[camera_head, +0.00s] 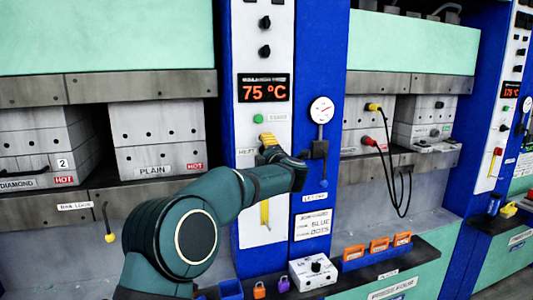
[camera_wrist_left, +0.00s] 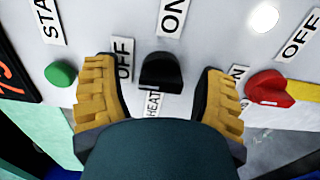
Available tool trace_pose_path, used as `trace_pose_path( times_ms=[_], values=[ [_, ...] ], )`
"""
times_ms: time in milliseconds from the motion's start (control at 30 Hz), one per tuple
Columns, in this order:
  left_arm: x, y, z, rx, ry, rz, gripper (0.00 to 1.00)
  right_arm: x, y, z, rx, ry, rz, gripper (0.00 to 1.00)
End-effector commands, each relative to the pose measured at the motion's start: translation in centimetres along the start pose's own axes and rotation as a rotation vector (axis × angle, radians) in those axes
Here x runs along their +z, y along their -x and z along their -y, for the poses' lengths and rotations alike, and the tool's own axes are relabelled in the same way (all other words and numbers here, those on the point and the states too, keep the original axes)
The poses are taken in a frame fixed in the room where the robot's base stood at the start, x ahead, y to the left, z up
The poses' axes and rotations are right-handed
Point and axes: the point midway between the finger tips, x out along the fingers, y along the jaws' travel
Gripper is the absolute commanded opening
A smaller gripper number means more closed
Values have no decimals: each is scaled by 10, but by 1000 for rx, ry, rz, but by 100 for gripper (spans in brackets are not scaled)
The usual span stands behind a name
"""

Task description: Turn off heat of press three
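A black heat knob (camera_wrist_left: 160,72) sits on the white control panel (camera_head: 262,20), with labels OFF to its left, ON above and HEAT below in the left wrist view. I cannot tell for sure which label it points to. My left gripper (camera_head: 268,140) is at the panel, below the display (camera_head: 263,88) reading 75 °C. Its yellow fingers (camera_wrist_left: 160,92) are open, one on each side of the knob; contact is not clear. In the head view the gripper hides the knob. My right gripper is not in view.
A green button (camera_wrist_left: 60,73) and a red knob (camera_wrist_left: 270,88) flank the heat knob in the left wrist view. Blocks marked HOT (camera_head: 155,140) lie in the press at left. A white box (camera_head: 313,272) is below.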

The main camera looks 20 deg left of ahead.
Motion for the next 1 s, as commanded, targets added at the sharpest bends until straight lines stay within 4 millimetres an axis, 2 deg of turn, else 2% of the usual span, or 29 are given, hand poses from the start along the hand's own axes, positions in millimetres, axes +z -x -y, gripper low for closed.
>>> trace_pose_path(
  times_ms=[167, 333, 800, 1000],
  values=[
    [0, 1, 0, -1, -1, 1, 71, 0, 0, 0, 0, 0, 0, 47],
    [2, 15, 0, -1, -2, 3, 71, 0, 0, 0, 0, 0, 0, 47],
    [1, 100, 0, 0, -1, 3, 71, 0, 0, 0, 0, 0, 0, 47],
    [0, 118, 0, 0, 0, 1, 71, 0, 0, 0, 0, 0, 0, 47]
  ],
)
